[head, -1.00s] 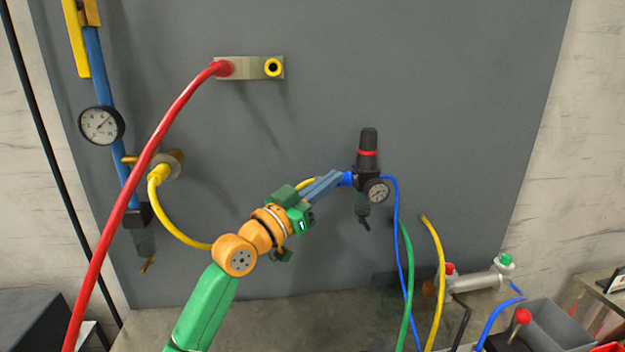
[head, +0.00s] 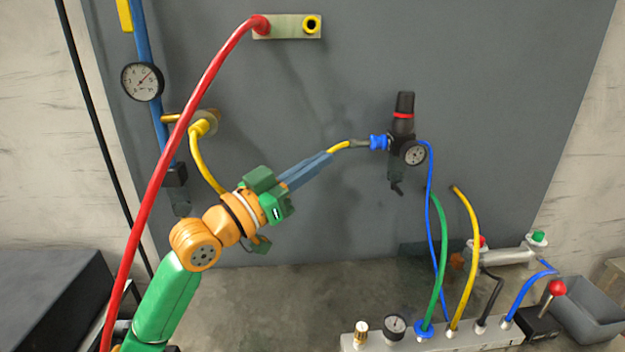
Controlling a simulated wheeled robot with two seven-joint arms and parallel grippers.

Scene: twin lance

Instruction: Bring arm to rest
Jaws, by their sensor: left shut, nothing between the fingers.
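My left gripper (head: 326,158) comes in from the lower left on a green and orange arm. Its blue-grey fingers are shut and point up and right, with nothing held. The tips are left of and apart from the blue fitting (head: 378,142) on the black regulator (head: 403,125). A yellow hose (head: 205,172) runs from a round wall port (head: 208,122) and passes behind my gripper. A yellow hose end with a grey plug (head: 358,143) shows beyond the fingertips and meets the blue fitting. My right gripper is not in view.
A red hose (head: 165,160) from a wall plate (head: 290,27) crosses close to my left arm. A gauge (head: 142,82) hangs on a blue pipe. A manifold (head: 380,340) with several hoses stands at the lower right. A dark box (head: 55,290) is at the lower left.

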